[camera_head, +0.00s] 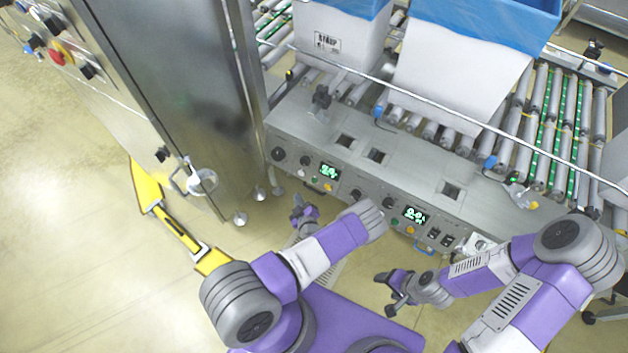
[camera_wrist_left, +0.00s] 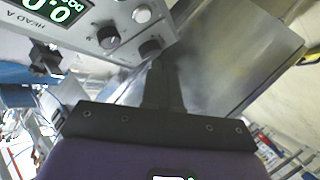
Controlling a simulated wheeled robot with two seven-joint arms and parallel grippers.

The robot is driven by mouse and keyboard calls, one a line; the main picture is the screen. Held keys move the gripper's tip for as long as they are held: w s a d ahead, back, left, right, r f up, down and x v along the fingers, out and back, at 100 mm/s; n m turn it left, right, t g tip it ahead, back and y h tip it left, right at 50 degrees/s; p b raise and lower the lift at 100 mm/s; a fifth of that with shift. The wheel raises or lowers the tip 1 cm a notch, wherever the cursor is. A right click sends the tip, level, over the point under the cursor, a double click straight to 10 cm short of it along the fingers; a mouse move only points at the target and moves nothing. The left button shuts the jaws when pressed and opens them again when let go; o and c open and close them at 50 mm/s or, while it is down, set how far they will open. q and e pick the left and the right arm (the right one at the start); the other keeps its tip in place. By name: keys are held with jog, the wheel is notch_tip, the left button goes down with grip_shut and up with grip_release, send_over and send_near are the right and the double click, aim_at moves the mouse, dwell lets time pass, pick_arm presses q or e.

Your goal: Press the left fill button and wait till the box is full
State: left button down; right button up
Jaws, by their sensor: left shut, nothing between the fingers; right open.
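The grey control panel (camera_head: 300,125) runs along the conveyor front, with a left green display (camera_head: 328,170) and a right one (camera_head: 415,214). Small round buttons and knobs sit beside each display; which one is the left fill button I cannot tell. My left gripper (camera_head: 303,212) is shut and empty, just in front of the panel's left section. In the left wrist view its fingers (camera_wrist_left: 165,85) point up toward a panel marked HEAD A, close to a dark knob (camera_wrist_left: 150,48); contact is unclear. A white button (camera_wrist_left: 141,14) shows above. My right gripper (camera_head: 388,287) is open and empty, low and away from the panel. A white box with blue liner (camera_head: 455,70) stands on the rollers.
Another white box (camera_head: 340,40) with a blue liner stands on the rollers to the left. A steel cabinet (camera_head: 185,80) rises left of the panel. A metal rail (camera_head: 440,113) crosses above the panel. Open floor (camera_head: 70,230) lies at left.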

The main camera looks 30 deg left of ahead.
aim_at(315, 180)
pick_arm(q)
jog(key=shift+w, duration=0.1)
jog(key=w+f+b, duration=0.3)
jog(key=w+b, duration=0.3)
jog(key=w, duration=0.2)
jog(key=shift+d+b, duration=0.3)
dwell(1.8)
jog(key=shift+w+f+b, duration=0.1)
jog(key=shift+w+b, duration=0.3)
jog(key=shift+b, duration=0.1)
